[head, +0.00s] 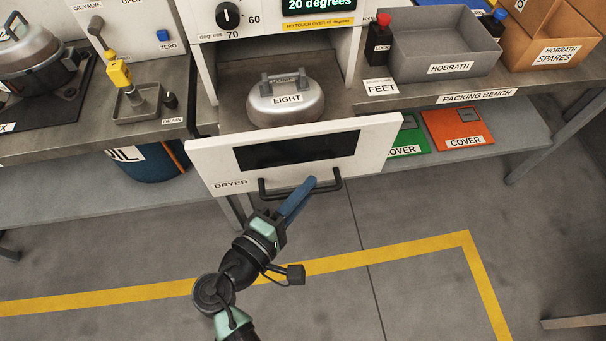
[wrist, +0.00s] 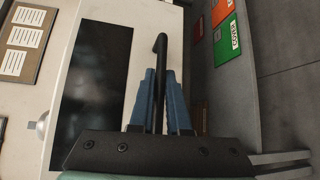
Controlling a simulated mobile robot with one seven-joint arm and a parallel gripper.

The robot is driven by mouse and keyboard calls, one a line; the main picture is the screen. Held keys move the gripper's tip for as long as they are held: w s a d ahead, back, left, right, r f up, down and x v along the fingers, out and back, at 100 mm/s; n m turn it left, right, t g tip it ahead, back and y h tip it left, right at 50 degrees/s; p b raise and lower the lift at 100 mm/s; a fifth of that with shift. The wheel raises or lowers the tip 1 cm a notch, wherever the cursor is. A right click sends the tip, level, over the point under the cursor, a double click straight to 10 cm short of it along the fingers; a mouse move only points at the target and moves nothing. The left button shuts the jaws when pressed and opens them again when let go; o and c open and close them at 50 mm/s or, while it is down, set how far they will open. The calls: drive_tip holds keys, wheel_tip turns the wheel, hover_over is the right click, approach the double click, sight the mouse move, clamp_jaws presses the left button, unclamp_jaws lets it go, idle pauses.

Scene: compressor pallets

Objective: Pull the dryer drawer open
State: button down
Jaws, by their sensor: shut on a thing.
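The dryer drawer (head: 365,142) has a white front with a dark window and a DRYER label. It stands pulled out from the dryer, and its inside shows from above. A silver lidded pot labelled EIGHT (head: 286,112) sits inside the drawer. The black bar handle (head: 328,192) runs along the lower part of the front. My gripper (head: 309,184) has its blue fingers shut on the handle near its middle. In the wrist view the handle (wrist: 161,50) passes between the two blue fingers (wrist: 160,95), and the drawer front lies to the left.
The packing bench holds a grey HOBRATH bin (head: 445,45) and a brown spares bin (head: 555,40) at right. Green (head: 408,138) and orange (head: 458,130) covers lie on its lower shelf. A blue oil drum (head: 152,165) stands at left. The floor before the drawer is clear.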

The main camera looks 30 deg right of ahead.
drive_tip(key=shift+s+a, duration=0.25)
drive_tip(key=shift+s, duration=0.5)
drive_tip(key=c, duration=0.9)
unclamp_jaws()
drive_tip(key=v, duration=1.3)
drive_tip(key=shift+s+d+b, duration=0.1)
drive_tip(key=shift+b, duration=0.25)
